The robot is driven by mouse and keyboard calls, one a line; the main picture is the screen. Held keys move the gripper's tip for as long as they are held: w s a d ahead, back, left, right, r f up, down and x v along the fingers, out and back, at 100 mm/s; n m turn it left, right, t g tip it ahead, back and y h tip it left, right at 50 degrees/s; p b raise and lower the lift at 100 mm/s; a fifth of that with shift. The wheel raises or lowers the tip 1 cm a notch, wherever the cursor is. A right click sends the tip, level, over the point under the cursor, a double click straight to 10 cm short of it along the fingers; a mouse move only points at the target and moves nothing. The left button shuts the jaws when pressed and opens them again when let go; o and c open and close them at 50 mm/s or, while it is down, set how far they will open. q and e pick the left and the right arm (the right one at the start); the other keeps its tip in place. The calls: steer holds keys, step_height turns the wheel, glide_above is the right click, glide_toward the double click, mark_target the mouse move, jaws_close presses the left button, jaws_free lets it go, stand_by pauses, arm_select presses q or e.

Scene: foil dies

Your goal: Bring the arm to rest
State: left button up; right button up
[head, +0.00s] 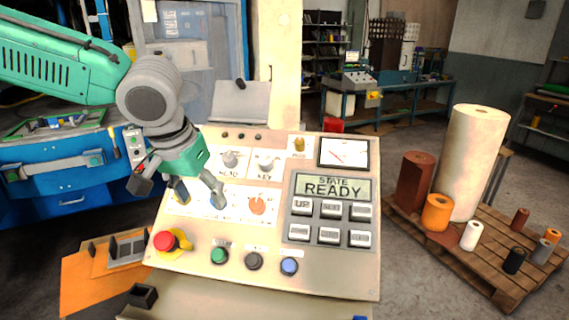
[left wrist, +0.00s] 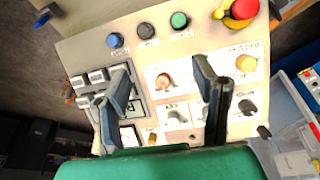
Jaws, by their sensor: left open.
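My left arm (head: 60,62) reaches in from the left in the head view. My left gripper (head: 182,190) hangs over the upper left of a beige control console (head: 335,277), with its fingers spread and nothing seen between them. In the left wrist view my gripper (left wrist: 160,74) is open over the panel, which looks turned around, with an orange-red knob (left wrist: 165,82) seen between the fingers. Whether the fingertips touch the panel I cannot tell. The fingers partly hide the knobs at the panel's left. The display (head: 333,186) reads "STATE READY". My right gripper is not in view.
A red mushroom button (head: 165,241) and green, black and blue buttons line the console's front. A blue workbench (head: 60,190) stands at left. A wooden pallet (head: 480,262) with several rolls stands at right. Open floor lies behind, before a far table (head: 380,100).

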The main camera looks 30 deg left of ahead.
arm_select(q)
steer(key=shift+d, duration=0.15)
steer(key=s+d+f+g+h, duration=0.1)
steer(key=s+d+f, duration=0.3)
steer(key=f, duration=0.4)
steer(key=s+d+f+m+g+h, duration=0.15)
steer(key=s+d+f, duration=0.25)
steer(key=f, duration=0.4)
steer(key=s+d+f+n+g+h, duration=0.15)
steer(key=s+d+f, duration=0.25)
steer(key=f, duration=0.4)
steer(key=s+a+f+m+y, duration=0.25)
steer(key=s+a+f, duration=0.25)
steer(key=s+f, duration=0.6)
steer(key=w+f+t+y+b, duration=0.1)
steer(key=w+f+b, duration=0.2)
steer(key=f+b, duration=1.4)
steer(key=shift+d+f, duration=0.25)
steer(key=shift+f, duration=0.25)
steer(key=shift+m, duration=0.25)
